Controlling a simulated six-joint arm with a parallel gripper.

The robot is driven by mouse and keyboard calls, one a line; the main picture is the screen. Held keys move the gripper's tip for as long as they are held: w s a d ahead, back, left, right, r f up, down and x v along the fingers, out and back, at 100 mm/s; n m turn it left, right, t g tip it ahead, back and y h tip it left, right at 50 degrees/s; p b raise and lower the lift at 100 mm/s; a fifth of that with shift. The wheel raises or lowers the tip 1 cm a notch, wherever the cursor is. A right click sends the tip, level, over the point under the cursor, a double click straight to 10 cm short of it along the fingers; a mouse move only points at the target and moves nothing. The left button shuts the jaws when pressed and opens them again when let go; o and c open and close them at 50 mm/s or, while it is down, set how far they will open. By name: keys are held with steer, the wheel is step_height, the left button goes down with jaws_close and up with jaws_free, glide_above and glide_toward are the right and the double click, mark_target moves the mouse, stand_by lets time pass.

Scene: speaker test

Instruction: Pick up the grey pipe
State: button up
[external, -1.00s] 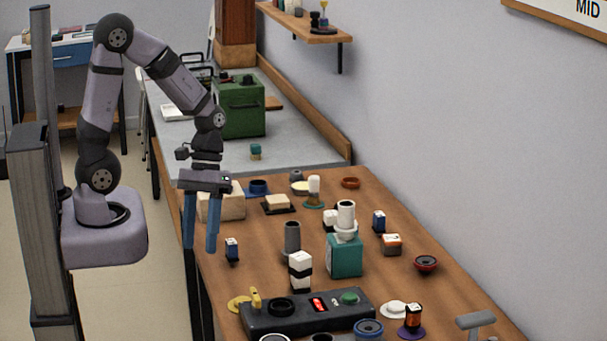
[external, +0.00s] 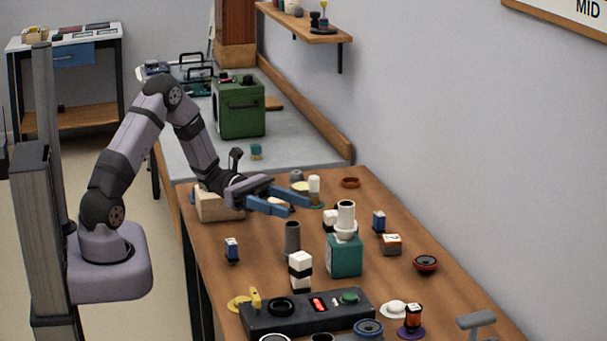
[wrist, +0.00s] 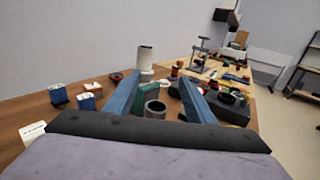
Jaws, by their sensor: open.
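The grey pipe (external: 292,238) stands upright on the wooden table in the external view, left of a teal box. My gripper (external: 299,206) is open and empty above and a little behind it, its blue fingers pointing to the right. In the wrist view, a grey ring-topped cylinder, seemingly the pipe (wrist: 155,108), shows between the two open fingers (wrist: 161,79). The fingers do not appear to touch it.
The teal box (external: 344,257) carries a white cylinder (external: 346,215). A black-and-white block (external: 300,271) stands just in front of the pipe. A dark control box (external: 307,314) lies nearer the front, and a wooden block (external: 218,207) sits below my forearm.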

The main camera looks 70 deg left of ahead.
mark_target(298, 236)
steer(key=shift+f, duration=2.95)
steer(key=shift+f, duration=0.1)
steer(key=shift+f, duration=0.3)
steer(key=shift+p+x, duration=0.45)
steer(key=shift+x, duration=2.1)
steer(key=c, duration=1.1)
